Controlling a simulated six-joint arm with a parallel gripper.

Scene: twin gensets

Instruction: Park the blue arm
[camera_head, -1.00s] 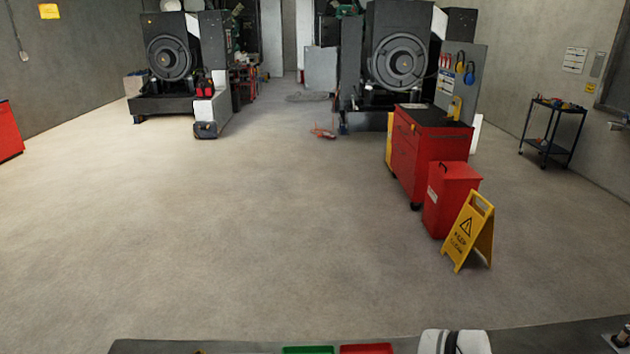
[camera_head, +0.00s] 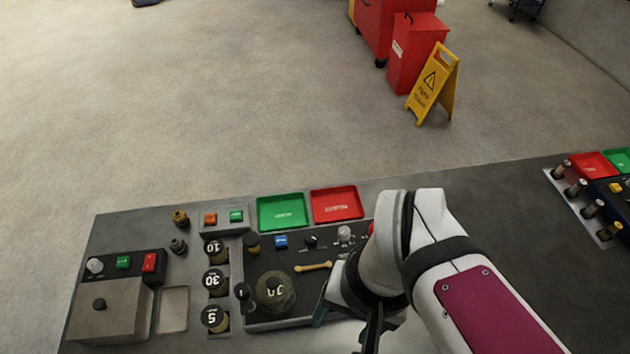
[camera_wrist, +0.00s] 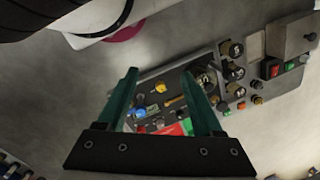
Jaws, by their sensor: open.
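My own arm (camera_head: 425,255), white with a magenta panel, reaches over the grey bench (camera_head: 120,235) from the lower right in the head view. My gripper (camera_wrist: 160,78) has two dark green fingers; they stand apart with nothing between them in the wrist view. Beyond them lies the black control panel (camera_head: 270,318) with a blue button (camera_head: 281,241), knobs and a tan bar (camera_head: 313,267). My arm hides the panel's right part. Whether the gripper touches anything is unclear.
A green tray (camera_head: 283,212) and a red tray (camera_head: 337,205) sit at the bench's far edge. Weights (camera_head: 215,283) stand left of the panel, beside a grey box (camera_head: 108,308). A yellow sign (camera_head: 432,85) stands on the floor.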

